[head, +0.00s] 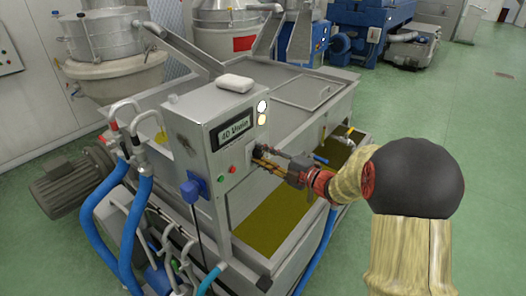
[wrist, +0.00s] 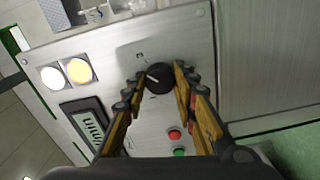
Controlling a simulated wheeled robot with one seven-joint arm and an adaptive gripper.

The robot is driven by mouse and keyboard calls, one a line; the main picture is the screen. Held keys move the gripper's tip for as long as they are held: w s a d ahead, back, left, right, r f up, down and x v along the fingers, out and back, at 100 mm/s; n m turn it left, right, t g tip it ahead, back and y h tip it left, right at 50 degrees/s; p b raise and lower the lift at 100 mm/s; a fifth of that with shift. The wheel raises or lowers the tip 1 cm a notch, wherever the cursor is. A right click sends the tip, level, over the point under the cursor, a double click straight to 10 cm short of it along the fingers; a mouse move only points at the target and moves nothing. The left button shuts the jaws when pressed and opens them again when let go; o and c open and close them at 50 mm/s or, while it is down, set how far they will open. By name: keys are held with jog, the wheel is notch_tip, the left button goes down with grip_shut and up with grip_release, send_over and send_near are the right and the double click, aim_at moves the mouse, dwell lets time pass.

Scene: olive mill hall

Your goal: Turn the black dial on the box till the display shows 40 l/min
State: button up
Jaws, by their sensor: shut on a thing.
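The grey metal box (head: 186,124) stands at the front of a large steel machine. Its display (head: 236,126) appears to read 40 l/min, in small slanted characters. In the wrist view the display (wrist: 90,128) is sideways and hard to read. The black dial (wrist: 158,78) sits on the box's front panel, with a white pointer line on it. My gripper (wrist: 161,80) has one wooden-looking finger on each side of the dial and is shut on it. In the head view my gripper (head: 268,160) reaches the panel from the right and mostly hides the dial.
A white and a yellow round lamp (wrist: 79,71) are on the panel. A red button (wrist: 174,134) and a green button (wrist: 180,153) sit close to the dial. Green floor (head: 470,130) is open at the right.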

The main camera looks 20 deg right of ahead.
jog(key=shift+m+p, duration=0.95)
jog(key=shift+m, duration=0.55)
jog(key=shift+f, duration=0.1)
jog(key=o, duration=1.1)
jog(key=shift+o, duration=0.2)
jog(key=v, duration=1.2)
